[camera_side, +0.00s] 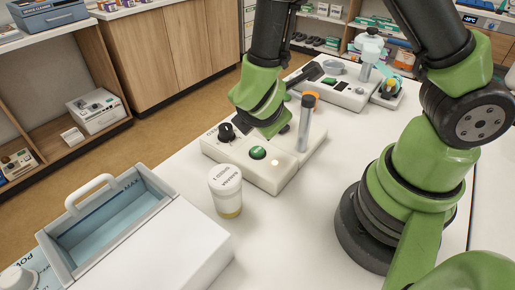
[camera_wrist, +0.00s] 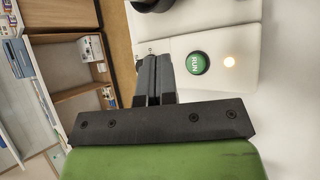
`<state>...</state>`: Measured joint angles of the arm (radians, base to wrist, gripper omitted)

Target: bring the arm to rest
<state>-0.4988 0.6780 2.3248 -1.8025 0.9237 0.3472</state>
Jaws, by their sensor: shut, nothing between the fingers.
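My gripper (camera_wrist: 158,62) shows in the wrist view with its two dark fingers together and nothing between them. The fingers appear beside a white device (camera_wrist: 218,45) with a green RUN button (camera_wrist: 197,63) and a lit lamp (camera_wrist: 230,62). In the side view, the green end of my arm is over the back part of the same device (camera_side: 277,179), partly hiding it. The fingers are hard to make out there, and I cannot tell their exact height above the device.
A lidded white cup (camera_side: 226,190) with yellow at its base stands in front of the device. A handled grey box (camera_side: 160,192) is at the lower left. A grey tube (camera_side: 305,125) rises from the device. Another device (camera_side: 345,92) stands behind. Table near my base is clear.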

